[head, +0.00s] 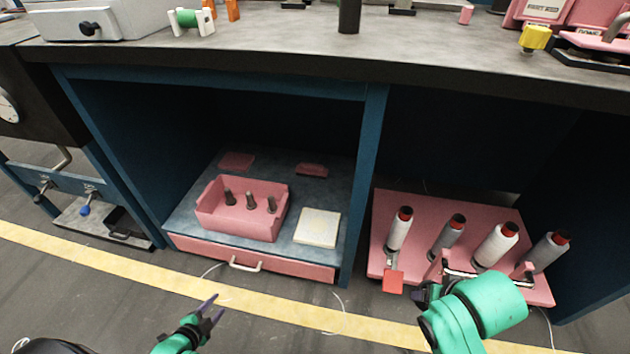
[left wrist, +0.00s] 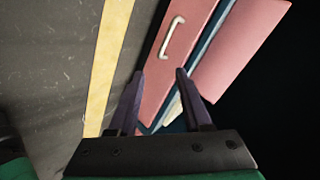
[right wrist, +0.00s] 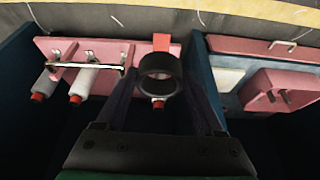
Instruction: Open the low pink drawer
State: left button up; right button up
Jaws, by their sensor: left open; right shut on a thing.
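The low pink drawer (head: 200,248) sits under the shelf of the left bay, its front looking flush with the shelf edge. Its pale handle (head: 245,264) is a small horizontal bar. In the left wrist view the drawer front (left wrist: 194,30) and handle (left wrist: 172,37) lie beyond my fingers. My left gripper (head: 212,308) is open and empty, in front of and below the handle, apart from it. My right gripper (right wrist: 160,95) is shut on a dark ring-shaped thing (right wrist: 160,66), near the right bay; in the head view my arm partly hides it.
A pink bin (head: 235,222) with several dark pegs and a cream block (head: 318,228) stand on the shelf above the drawer. A pink board (head: 390,205) with several white spools is in the right bay. A blue post (head: 365,180) divides the bays. Floor before the drawer is clear.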

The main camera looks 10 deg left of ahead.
aim_at(245, 268)
pick_arm(q)
jog(key=w+a+f+m+t+b, duration=0.1)
jog(key=w+f+m+t+b, duration=0.75)
jog(key=b, duration=1.25)
jog(key=w+f+n+g+b, duration=0.1)
jog(key=w+b, duration=0.1)
jog(key=w, duration=0.1)
jog(key=w+f+n+g+b, duration=0.1)
jog(key=w+f+b, duration=0.1)
jog(key=w, duration=0.1)
jog(key=w+f+n+g+b, duration=0.1)
jog(key=w+b, duration=0.1)
jog(key=w, duration=0.2)
jog(key=shift+a+f+g, duration=0.25)
jog(key=shift+a+f, duration=0.05)
jog(key=shift+w+r, duration=0.1)
jog(key=shift+w, duration=0.35)
jog(key=shift+c, duration=0.3)
grip_shut()
